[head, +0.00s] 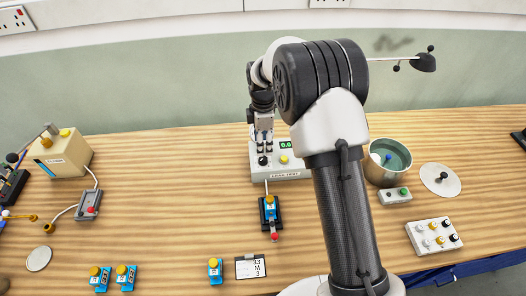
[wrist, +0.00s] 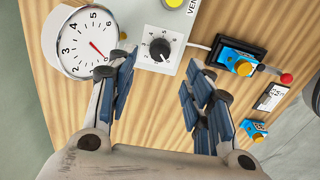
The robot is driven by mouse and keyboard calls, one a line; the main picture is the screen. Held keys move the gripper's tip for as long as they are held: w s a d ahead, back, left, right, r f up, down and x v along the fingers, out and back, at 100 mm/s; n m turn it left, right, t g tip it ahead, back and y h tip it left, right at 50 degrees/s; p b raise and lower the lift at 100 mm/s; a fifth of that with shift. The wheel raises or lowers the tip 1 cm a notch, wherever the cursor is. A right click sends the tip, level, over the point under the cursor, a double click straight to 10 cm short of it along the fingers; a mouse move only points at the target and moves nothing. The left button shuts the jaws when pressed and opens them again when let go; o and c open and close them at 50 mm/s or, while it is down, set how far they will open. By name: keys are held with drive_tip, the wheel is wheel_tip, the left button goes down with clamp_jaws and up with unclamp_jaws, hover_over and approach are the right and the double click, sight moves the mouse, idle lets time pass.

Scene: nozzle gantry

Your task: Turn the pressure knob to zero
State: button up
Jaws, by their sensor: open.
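The pressure knob (wrist: 159,49) is a round black knob on a white panel with a printed number scale around it. In the head view the knob (head: 264,160) shows as a dark spot at the front left of the leak test box (head: 281,174). Its exact setting is too small to tell. A white dial gauge (wrist: 76,48) stands left of the knob in the wrist view, with a red needle slanting down to the right. My gripper (wrist: 158,78) is open and empty, its fingers apart with the knob above the gap between them. In the head view my gripper (head: 265,146) is just above the knob.
A yellow button (head: 284,159) sits beside the knob. A blue valve with a red-tipped lever (head: 271,212) lies in front of the box. A metal pot (head: 387,162) stands right of my arm.

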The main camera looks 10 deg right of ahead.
drive_tip(key=shift+r, duration=2.35)
